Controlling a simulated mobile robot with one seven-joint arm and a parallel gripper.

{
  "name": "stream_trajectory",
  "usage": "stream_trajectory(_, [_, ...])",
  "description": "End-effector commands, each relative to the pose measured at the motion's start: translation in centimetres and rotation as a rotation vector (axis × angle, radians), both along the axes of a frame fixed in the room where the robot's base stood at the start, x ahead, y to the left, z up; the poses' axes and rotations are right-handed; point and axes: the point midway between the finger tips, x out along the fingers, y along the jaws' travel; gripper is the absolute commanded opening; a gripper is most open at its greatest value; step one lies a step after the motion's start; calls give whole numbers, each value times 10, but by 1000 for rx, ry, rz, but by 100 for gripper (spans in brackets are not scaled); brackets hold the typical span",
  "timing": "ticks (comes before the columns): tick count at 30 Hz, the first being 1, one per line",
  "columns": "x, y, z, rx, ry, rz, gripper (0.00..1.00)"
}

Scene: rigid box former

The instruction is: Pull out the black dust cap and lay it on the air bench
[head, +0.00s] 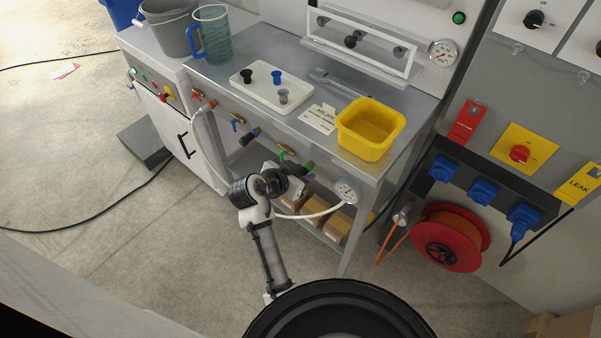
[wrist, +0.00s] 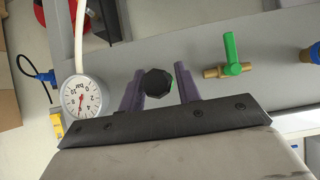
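The black dust cap (wrist: 158,83) faces me in the wrist view, a faceted round end with a little green showing at its right edge. It sits at the front of the air bench (head: 275,55). My gripper (wrist: 160,70) is open, with one purple-grey finger on each side of the cap and a narrow gap visible on both sides. How deep the fingers reach past the cap is hard to tell. In the head view my gripper (head: 302,180) is below the bench's front edge by a green fitting, and my arm hides the cap.
A green-handled valve (wrist: 231,55) is right of the cap in the wrist view; a pressure gauge (wrist: 82,96) with a white hose is left. On the bench are a white tray (head: 262,97) with several plugs, a card (head: 318,118) and a yellow bin (head: 365,148). Bare metal surrounds the tray.

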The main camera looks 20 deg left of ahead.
Motion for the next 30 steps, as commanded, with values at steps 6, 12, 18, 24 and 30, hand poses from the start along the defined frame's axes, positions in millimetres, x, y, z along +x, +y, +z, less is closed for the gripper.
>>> stream_trajectory(6, [0,0,0,0,0,0,4])
stream_trajectory(12, [-1,0,0,0,0,0,0])
stream_trajectory(18, [-4,1,0,0,1,1,0])
stream_trajectory(24, [-6,3,-1,-1,3,0,0])
stream_trajectory(30, [-9,4,-1,0,1,1,0])
